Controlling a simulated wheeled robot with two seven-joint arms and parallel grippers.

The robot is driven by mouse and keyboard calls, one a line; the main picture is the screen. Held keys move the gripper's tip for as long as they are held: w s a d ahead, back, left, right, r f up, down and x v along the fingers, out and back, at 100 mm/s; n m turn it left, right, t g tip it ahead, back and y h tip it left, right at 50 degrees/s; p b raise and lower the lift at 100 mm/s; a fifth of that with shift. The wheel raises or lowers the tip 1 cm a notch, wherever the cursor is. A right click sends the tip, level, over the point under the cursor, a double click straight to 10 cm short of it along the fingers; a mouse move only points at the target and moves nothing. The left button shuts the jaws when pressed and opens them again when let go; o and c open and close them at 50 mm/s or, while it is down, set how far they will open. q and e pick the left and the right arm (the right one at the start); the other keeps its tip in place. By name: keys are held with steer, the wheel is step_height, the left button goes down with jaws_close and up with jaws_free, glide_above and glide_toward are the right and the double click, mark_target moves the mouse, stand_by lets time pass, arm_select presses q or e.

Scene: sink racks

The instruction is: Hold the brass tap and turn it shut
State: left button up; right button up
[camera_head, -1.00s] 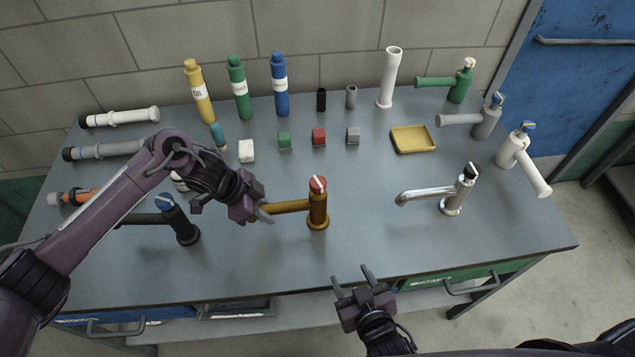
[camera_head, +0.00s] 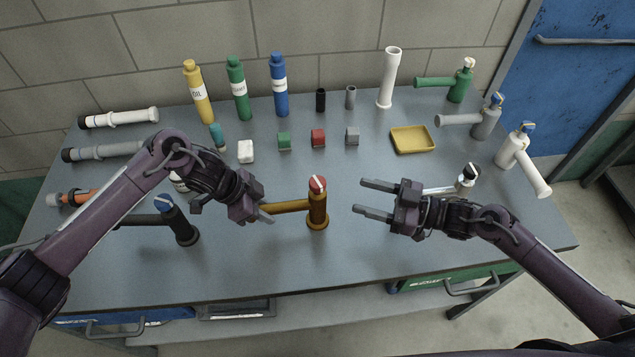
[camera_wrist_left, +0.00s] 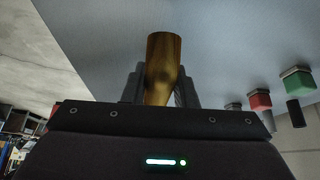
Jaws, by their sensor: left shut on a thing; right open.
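The brass tap (camera_head: 318,208) stands upright near the middle of the table, with a red knob (camera_head: 317,184) marked by a white stripe on top. Its spout points left. My left gripper (camera_head: 266,212) is shut on the end of that spout. In the left wrist view the brass spout (camera_wrist_left: 163,68) sits between the two fingers. My right gripper (camera_head: 377,198) is open and empty, to the right of the brass tap, its fingers pointing left toward it and apart from it.
A chrome tap (camera_head: 467,177) is partly hidden behind my right arm. A black tap (camera_head: 178,220) with a blue knob stands just left of the brass one, by my left arm. A yellow tray (camera_head: 413,140), small blocks and bottles stand farther back. The front middle is clear.

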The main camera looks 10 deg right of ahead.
mark_target(324, 189)
steer(key=x, duration=1.1)
steer(key=shift+w+a+f, duration=0.1)
steer(key=shift+w+a, duration=0.05)
steer(key=shift+a, duration=0.2)
steer(key=shift+c, duration=0.4)
steer(key=c, duration=0.9)
steer(key=shift+m+t+h, duration=0.6)
steer(key=shift+m+t, duration=0.1)
steer(key=shift+t, duration=0.3)
steer(key=shift+m+t+h, duration=0.7)
steer(key=shift+m+t, duration=0.2)
steer(key=shift+t, duration=0.1)
steer(key=o, duration=1)
